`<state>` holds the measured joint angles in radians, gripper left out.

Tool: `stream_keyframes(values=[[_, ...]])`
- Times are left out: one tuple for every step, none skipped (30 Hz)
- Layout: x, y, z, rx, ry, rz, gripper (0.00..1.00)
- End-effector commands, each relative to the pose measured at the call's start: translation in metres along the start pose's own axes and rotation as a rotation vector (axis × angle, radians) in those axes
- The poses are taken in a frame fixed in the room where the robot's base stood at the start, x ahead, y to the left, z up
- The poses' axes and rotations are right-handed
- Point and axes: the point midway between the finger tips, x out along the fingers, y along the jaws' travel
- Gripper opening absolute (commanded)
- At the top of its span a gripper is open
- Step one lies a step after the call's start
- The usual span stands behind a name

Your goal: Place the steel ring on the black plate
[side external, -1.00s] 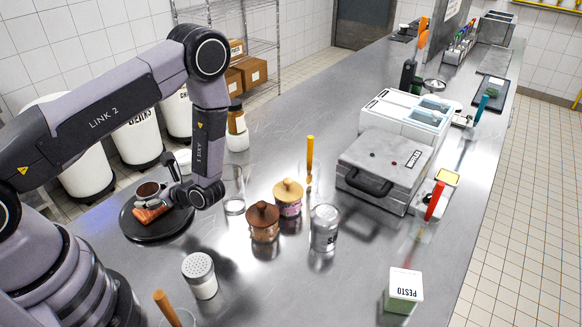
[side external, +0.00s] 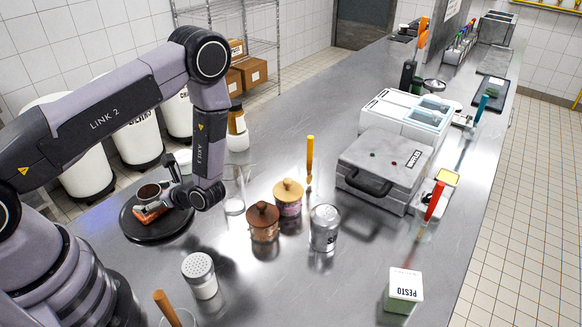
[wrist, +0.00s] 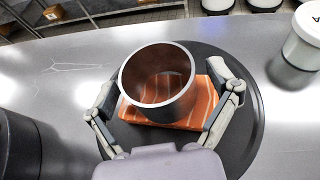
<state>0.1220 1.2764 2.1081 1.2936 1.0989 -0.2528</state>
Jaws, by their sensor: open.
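The black plate (side external: 133,228) is round and lies on the counter below my gripper; its rim also shows in the wrist view (wrist: 252,130). An orange, white-striped piece that looks like salmon (wrist: 205,108) lies on it. The steel ring (wrist: 160,102), a short open cylinder, is over this piece, which shows through its opening. In the side view the ring (side external: 148,193) looks upright; I cannot tell whether it touches the piece. My gripper (wrist: 168,92) is open, one finger on each side of the ring; it also shows in the side view (side external: 172,181).
A clear glass (side external: 234,193), lidded jars (side external: 263,222) and a shaker (side external: 200,275) stand right of the plate. A white container (wrist: 303,42) stands beside the plate in the wrist view. A press (side external: 385,165) is farther right. The front middle counter is clear.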

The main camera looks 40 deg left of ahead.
Motion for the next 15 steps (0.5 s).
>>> stream_keyframes(values=[[-0.005, -0.001, 0.0, -0.001, 0.0, -0.003, 0.88], [-0.009, -0.001, 0.0, -0.001, 0.0, -0.005, 0.88], [-0.015, -0.001, 0.0, -0.002, 0.0, -0.005, 0.88], [-0.02, -0.001, 0.0, -0.001, 0.0, -0.007, 0.88], [-0.026, -0.001, 0.0, -0.001, 0.0, -0.006, 0.88], [-0.035, -0.001, 0.0, -0.002, 0.002, -0.007, 0.88], [-0.042, -0.002, 0.0, -0.002, 0.001, -0.008, 0.88], [-0.05, -0.002, 0.0, -0.003, 0.001, -0.008, 0.88], [-0.059, -0.002, 0.0, -0.003, 0.001, -0.009, 0.88], [-0.066, -0.001, 0.0, -0.003, 0.002, -0.007, 0.88], [-0.072, -0.001, 0.0, -0.002, 0.001, -0.007, 0.88], [-0.081, -0.001, 0.0, -0.003, 0.002, -0.006, 0.88], [-0.086, -0.001, 0.0, -0.003, 0.002, -0.007, 0.88], [-0.092, -0.001, 0.0, -0.003, 0.002, -0.005, 0.88], [-0.098, -0.001, 0.0, -0.001, 0.001, -0.005, 0.88]])
